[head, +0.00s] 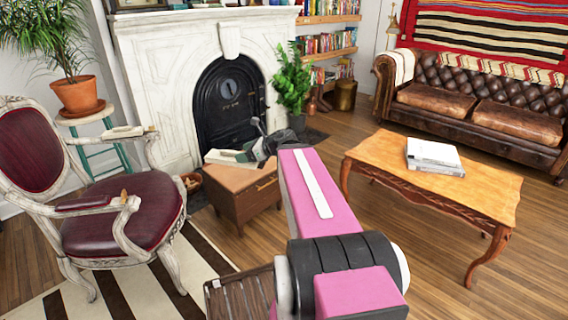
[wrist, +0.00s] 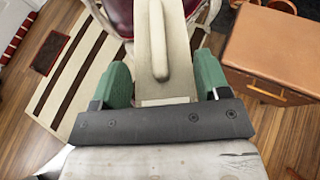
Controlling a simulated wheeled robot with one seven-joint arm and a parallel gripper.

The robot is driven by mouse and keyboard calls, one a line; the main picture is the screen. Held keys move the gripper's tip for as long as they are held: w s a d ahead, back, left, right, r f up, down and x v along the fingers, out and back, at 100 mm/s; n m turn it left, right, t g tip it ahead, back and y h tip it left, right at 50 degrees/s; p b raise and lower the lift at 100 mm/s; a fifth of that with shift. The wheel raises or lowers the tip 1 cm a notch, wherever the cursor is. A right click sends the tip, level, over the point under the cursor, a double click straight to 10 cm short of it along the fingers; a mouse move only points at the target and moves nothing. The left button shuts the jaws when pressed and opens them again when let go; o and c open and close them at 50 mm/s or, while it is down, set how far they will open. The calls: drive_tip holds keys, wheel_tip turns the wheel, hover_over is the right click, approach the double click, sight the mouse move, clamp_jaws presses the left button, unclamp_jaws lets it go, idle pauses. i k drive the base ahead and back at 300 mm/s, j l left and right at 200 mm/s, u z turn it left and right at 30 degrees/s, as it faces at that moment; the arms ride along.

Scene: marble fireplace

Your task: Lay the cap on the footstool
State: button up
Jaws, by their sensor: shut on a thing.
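My gripper (head: 256,150) has green fingers and is shut on a long cream piece with a raised rounded ridge. The piece (wrist: 157,45) lies between the fingers in the wrist view and points away from the palm. In the head view it (head: 228,157) shows in front of the fireplace. I cannot tell whether it is the cap; no other clear cap is in view. A low brown box with short legs and a tan handle (head: 243,192) looks like the footstool. It stands to the right of the held piece in the wrist view (wrist: 270,55); its visible top is bare there.
A carved armchair (head: 120,215) stands at left on a striped rug (head: 140,290); a similar cream piece (head: 122,132) lies on its arm. A wooden table (head: 435,180) with books stands at right. A dark slatted thing (head: 240,295) is at the bottom. Floor between box and table is clear.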

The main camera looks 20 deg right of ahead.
sight(233, 169)
drive_tip(key=i+j+z, duration=0.1)
drive_tip(key=z, duration=0.35)
drive_tip(key=i+j+z, duration=0.1)
drive_tip(key=z, duration=0.4)
drive_tip(key=j+z, duration=0.3)
drive_tip(key=z, duration=0.15)
drive_tip(key=j, duration=0.5)
drive_tip(key=i, duration=0.05)
